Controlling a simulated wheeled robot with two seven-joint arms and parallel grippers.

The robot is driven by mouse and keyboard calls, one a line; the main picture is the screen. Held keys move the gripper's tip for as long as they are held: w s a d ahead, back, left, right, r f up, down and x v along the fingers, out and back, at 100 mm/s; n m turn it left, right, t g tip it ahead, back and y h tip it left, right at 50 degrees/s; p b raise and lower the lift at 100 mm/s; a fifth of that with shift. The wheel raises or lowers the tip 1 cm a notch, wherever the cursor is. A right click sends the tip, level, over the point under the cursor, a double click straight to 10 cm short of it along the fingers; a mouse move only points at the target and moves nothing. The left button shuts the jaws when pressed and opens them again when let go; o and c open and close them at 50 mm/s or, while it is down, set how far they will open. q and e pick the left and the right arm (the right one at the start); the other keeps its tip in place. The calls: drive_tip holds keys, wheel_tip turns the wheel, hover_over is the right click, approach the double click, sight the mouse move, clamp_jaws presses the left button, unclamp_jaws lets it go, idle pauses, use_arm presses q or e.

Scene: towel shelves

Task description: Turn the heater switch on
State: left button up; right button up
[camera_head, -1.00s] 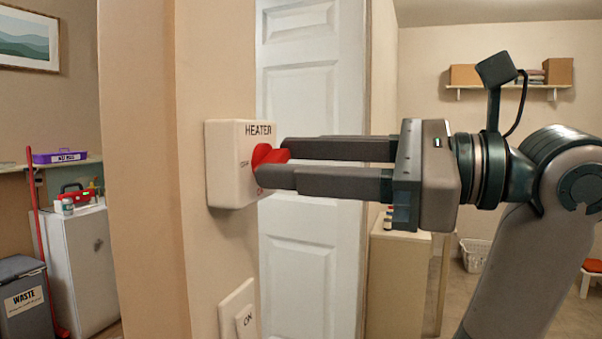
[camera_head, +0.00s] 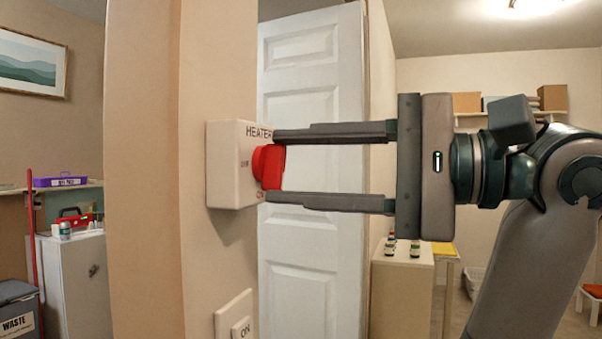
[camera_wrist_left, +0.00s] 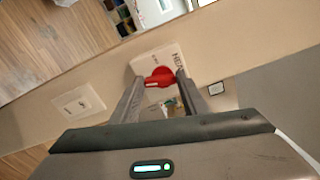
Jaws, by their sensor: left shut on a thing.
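The heater switch is a white box (camera_head: 228,165) on the wall edge, lettered HEATER, with a red knob (camera_head: 268,166) on its face. Small lettering shows left of the knob and ON below it. My left gripper (camera_head: 270,167) reaches in from the right in the head view, one finger above the knob and one below. In the left wrist view the red knob (camera_wrist_left: 160,77) sits between the fingertips (camera_wrist_left: 158,80), which are shut on it. The knob's exact pointing direction is hard to tell. My right gripper is not in view.
A second wall switch (camera_head: 236,318) marked ON is below the heater box. A white panelled door (camera_head: 312,220) stands behind the fingers. A cabinet (camera_head: 400,290) with small bottles is beyond it. A waste bin (camera_head: 18,312) is far left.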

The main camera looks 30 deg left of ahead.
use_arm(q)
drive_tip(key=shift+f+n, duration=0.1)
drive_tip(key=shift+n, duration=1.3)
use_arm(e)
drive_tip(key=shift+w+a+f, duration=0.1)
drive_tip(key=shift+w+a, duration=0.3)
use_arm(q)
drive_tip(key=o, duration=1.1)
drive_tip(key=shift+c, duration=0.2)
drive_tip(key=shift+d, duration=0.1)
